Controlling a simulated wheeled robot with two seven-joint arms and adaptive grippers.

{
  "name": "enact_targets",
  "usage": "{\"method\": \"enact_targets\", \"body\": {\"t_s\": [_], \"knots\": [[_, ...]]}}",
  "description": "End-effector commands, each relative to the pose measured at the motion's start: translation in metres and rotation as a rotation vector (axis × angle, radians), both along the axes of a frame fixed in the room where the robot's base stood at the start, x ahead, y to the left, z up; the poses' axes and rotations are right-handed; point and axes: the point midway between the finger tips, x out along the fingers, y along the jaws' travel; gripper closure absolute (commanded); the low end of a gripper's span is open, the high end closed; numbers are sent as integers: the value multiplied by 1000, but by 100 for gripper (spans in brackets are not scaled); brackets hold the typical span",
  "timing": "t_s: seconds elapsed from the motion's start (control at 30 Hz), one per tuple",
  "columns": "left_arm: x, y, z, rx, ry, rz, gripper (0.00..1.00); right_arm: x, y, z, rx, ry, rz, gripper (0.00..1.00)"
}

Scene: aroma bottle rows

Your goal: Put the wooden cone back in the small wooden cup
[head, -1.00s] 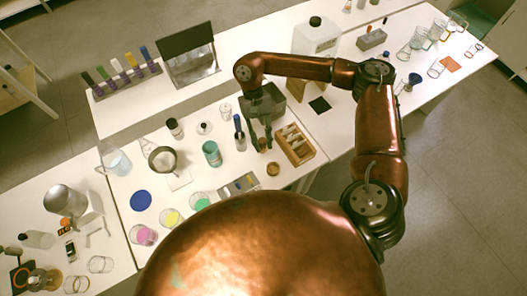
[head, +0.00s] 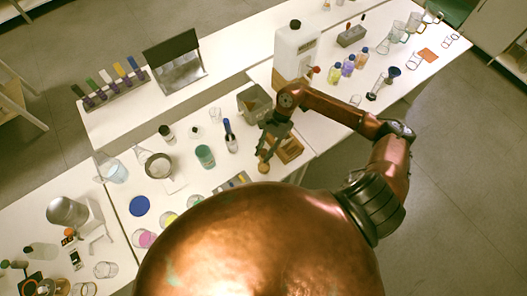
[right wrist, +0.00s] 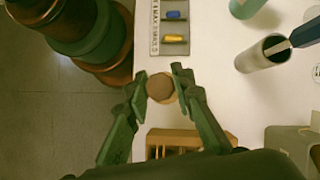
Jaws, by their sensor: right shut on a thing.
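My right gripper (head: 266,158) is shut on the wooden cone (right wrist: 159,85), which shows as a round brown shape between the fingertips in the right wrist view (right wrist: 163,82). In the head view the fingers come down just above the small wooden cup (head: 263,169), at the front of the table left of the slotted wooden box. In the wrist view a paler edge shows around the cone's lower side. I cannot tell whether the cone touches the cup or is inside it. My left gripper is not in view.
The slotted wooden box (head: 291,150) is close beside the gripper, partly behind my arm. A grey bin (head: 254,103), a green cup (head: 205,156) and a holder with a blue-handled tool (head: 231,142) stand nearby. A panel with blue and yellow pieces (right wrist: 173,27) lies in front.

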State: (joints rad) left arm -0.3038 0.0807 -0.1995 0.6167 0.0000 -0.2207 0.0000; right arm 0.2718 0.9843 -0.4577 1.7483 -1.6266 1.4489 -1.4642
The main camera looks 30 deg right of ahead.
Motion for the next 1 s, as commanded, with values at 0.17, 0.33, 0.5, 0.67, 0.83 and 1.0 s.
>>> {"method": "enact_targets", "body": {"t_s": [0.17,0.33,0.5,0.67,0.83,1.0], "knots": [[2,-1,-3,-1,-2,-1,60,0,0,-10,1,1,1,100],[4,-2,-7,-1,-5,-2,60,0,1,-25,2,1,2,100],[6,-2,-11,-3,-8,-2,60,0,1,-41,1,2,2,100],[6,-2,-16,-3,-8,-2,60,0,1,-56,1,1,3,100],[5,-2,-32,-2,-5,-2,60,0,0,-75,-1,0,4,100],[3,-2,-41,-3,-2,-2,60,0,0,-83,0,1,4,100]]}}
